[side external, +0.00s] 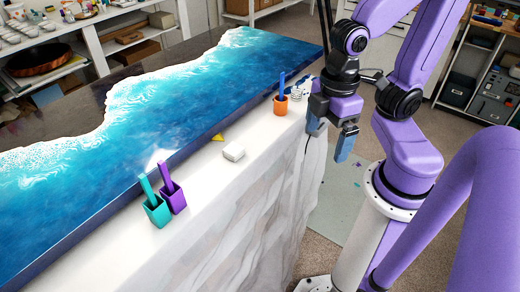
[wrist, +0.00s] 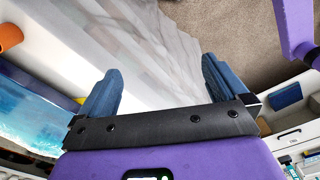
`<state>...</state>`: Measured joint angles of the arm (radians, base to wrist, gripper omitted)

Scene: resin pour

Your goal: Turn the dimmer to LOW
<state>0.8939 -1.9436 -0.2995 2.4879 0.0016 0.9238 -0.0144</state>
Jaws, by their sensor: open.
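No dimmer with readable markings shows, and its setting cannot be read. A small white block (side external: 233,151) sits on the pale ledge, with a yellow wedge (side external: 217,138) just behind it. Pale ringed items with dark marks (side external: 297,95) sit by the ledge's far end, partly beside my arm; I cannot tell what they are. My gripper (side external: 331,132) is open and empty, pointing down off the ledge's right edge, apart from these things. In the wrist view its two blue fingers (wrist: 161,72) are spread, with only the veined pale side face and floor beyond them.
An orange cup (side external: 280,107) with a blue stick stands on the ledge (side external: 100,257) left of my gripper. Teal (side external: 157,211) and purple (side external: 174,197) cups with sticks stand nearer. The blue resin slab (side external: 170,95) lies behind. Floor lies right of the ledge.

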